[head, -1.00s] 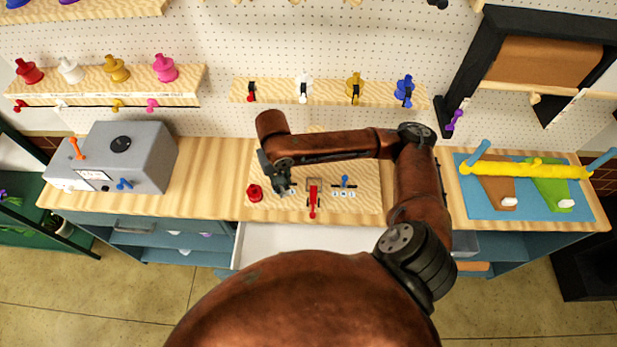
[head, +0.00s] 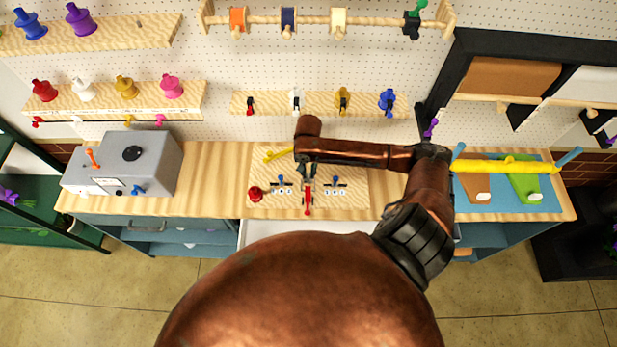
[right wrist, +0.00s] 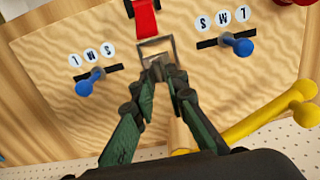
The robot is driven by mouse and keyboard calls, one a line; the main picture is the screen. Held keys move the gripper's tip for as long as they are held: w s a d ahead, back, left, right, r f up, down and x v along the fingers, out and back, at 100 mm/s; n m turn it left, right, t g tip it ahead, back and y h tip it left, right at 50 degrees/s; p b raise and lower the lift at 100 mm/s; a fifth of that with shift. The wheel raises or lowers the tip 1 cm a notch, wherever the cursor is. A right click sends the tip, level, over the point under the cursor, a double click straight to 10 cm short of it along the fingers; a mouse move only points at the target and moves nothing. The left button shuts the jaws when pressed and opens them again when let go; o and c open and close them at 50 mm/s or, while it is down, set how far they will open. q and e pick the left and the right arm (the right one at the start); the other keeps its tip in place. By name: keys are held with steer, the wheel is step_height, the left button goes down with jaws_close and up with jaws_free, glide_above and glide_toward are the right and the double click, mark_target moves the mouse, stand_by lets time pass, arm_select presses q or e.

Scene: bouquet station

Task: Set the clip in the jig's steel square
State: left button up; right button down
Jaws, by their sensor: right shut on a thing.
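My right gripper (right wrist: 158,74) points down at the wooden jig board (right wrist: 215,80), its fingers nearly together on a small thing, taken to be the clip, which the fingertips mostly hide. The fingertips are at the near edge of the jig's steel square (right wrist: 155,45), a small grey frame just below the red lever (right wrist: 146,18) in the right wrist view. I cannot tell whether the clip touches the square. In the head view my right gripper (head: 308,182) is over the middle of the jig, beside the red lever (head: 308,200). My left gripper is not in view.
Blue sliders (right wrist: 84,88) and (right wrist: 242,46) with letter marks flank the square. A yellow bar (right wrist: 262,118) lies close to my fingers. A red knob (head: 255,193) is at the jig's left. A grey machine (head: 125,165) stands further left, a blue mat (head: 507,190) at right.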

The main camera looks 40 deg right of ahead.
mark_target(308, 178)
steer(key=shift+f, duration=2.1)
steer(key=shift+f+p, duration=0.15)
steer(key=shift+p, duration=0.15)
steer(key=c, duration=1.9)
jaws_free()
steer(key=shift+c, duration=0.2)
step_height(308, 178, up, 12)
steer(key=shift+r+b, duration=0.2)
steer(key=shift+b, duration=0.35)
